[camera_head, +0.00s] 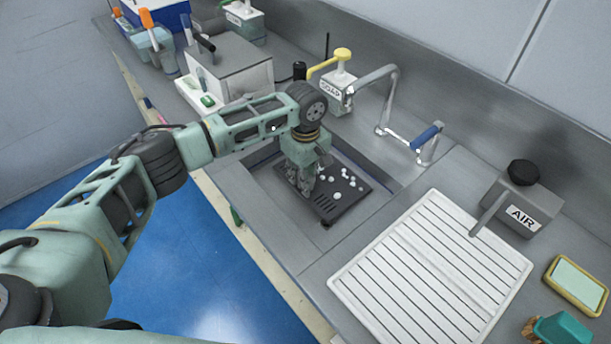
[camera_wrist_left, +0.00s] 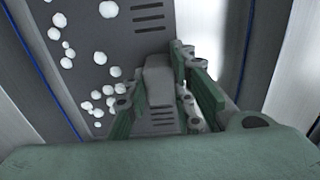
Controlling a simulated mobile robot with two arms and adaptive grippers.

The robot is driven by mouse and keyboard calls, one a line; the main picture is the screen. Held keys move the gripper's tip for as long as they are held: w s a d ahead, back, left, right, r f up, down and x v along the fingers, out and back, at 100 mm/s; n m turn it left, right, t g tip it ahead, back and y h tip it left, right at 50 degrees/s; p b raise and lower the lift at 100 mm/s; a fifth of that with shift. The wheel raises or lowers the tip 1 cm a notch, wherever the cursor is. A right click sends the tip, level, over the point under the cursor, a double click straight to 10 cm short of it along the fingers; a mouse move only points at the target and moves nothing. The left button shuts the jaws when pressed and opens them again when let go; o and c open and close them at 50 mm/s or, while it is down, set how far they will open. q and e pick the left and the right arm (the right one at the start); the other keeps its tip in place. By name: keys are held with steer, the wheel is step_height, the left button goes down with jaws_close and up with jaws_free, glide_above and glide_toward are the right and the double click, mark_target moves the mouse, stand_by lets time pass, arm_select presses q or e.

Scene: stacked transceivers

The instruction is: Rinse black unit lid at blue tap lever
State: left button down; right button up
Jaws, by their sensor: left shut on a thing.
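The black unit lid (camera_head: 350,197) is a dark flat panel with slots and several white foam blobs on it. It is at the sink basin, below the faucet spout; I cannot tell whether it touches the basin. My left gripper (camera_head: 309,190) is shut on its near left part. In the left wrist view, the fingers (camera_wrist_left: 166,92) close around a grey raised part of the lid (camera_wrist_left: 105,45), with slots and foam beside them. The blue tap lever (camera_head: 427,136) is right of the faucet (camera_head: 376,80), apart from the gripper. No water stream shows.
A yellow-topped soap dispenser (camera_head: 337,88) stands behind the sink. A white ribbed drainboard (camera_head: 435,270) lies bare at right, beside an AIR box (camera_head: 522,205). A sponge tray (camera_head: 577,285) and teal brush (camera_head: 562,331) are far right. A grey box (camera_head: 232,68) stands left.

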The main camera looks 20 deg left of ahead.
arm_select(q)
steer(key=shift+f, duration=0.2)
steer(key=c, duration=1.4)
jaws_free()
